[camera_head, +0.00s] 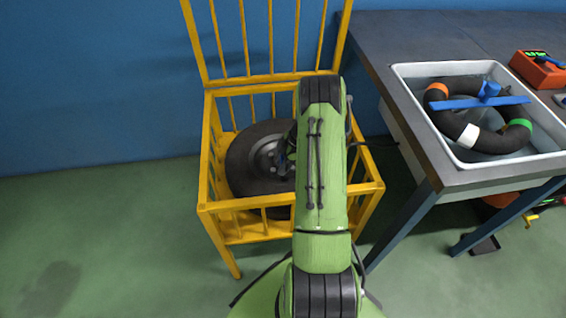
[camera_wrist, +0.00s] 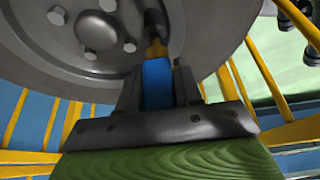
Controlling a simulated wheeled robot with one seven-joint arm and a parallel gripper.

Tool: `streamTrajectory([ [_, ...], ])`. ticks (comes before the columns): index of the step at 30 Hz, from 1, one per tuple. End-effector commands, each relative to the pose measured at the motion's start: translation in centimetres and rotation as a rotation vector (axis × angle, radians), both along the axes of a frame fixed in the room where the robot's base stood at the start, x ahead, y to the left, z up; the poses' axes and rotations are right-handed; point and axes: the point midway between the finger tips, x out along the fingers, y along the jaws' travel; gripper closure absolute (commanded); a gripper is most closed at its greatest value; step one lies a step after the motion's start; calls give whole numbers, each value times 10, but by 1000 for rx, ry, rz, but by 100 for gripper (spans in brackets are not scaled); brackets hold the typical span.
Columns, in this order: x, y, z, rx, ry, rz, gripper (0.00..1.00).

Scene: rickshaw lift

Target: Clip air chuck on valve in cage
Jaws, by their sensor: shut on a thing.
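The wheel (camera_head: 250,160), with a dark tyre and grey rim, stands inside the yellow cage (camera_head: 270,200), whose lid is raised. In the wrist view the grey rim (camera_wrist: 50,55) with several bolts fills the top. My gripper (camera_wrist: 158,85) is shut on the blue air chuck (camera_wrist: 157,82). The chuck's brass end (camera_wrist: 156,48) points at a dark stem-like part (camera_wrist: 154,22) on the rim, probably the valve. They look in line and very close; I cannot tell whether the chuck is seated on it. In the head view my arm hides part of the wheel and most of my gripper.
The cage's yellow bars (camera_wrist: 265,75) surround my gripper closely. At right a dark table (camera_head: 440,35) bears a white basin (camera_head: 400,75) with a black ring-shaped tube (camera_head: 450,120) and a red device (camera_head: 535,70). The green floor at left is clear.

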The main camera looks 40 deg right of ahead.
Motion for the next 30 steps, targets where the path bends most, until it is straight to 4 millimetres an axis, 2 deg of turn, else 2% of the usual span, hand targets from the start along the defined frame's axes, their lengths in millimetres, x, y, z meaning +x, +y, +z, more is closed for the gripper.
streamTrajectory([
  [30,0,0,-14,-1,-1,1,95],
])
